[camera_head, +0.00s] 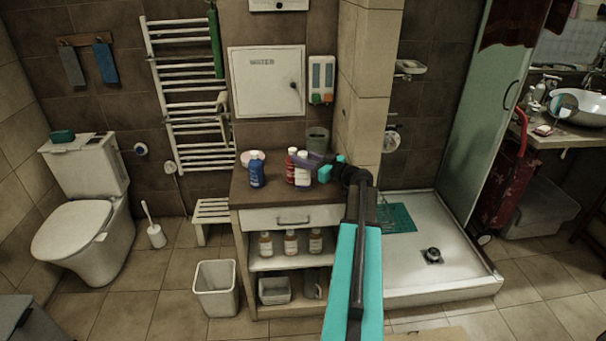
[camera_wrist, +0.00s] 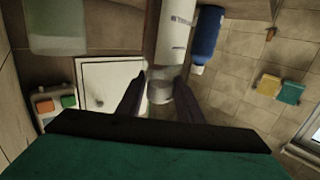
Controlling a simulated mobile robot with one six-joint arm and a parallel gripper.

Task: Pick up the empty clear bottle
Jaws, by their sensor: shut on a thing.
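My gripper (camera_head: 313,160) is over the top of the wooden cabinet, among the bottles there. In the wrist view my two dark fingers (camera_wrist: 160,88) close on a greyish, see-through piece (camera_wrist: 160,92), apparently the empty clear bottle; its full outline cannot be made out. In the head view my gripper and the bottles in front hide it. A white bottle (camera_head: 302,172) stands just left of my gripper; a white labelled body (camera_wrist: 174,35) shows just beyond the fingertips in the wrist view.
A blue bottle (camera_head: 256,171), a red bottle (camera_head: 291,162) and a greenish tumbler (camera_head: 317,138) are close by on the cabinet top (camera_head: 272,193). Several bottles (camera_head: 290,243) stand on the shelf below. A wall pillar (camera_head: 366,90) rises close behind my gripper.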

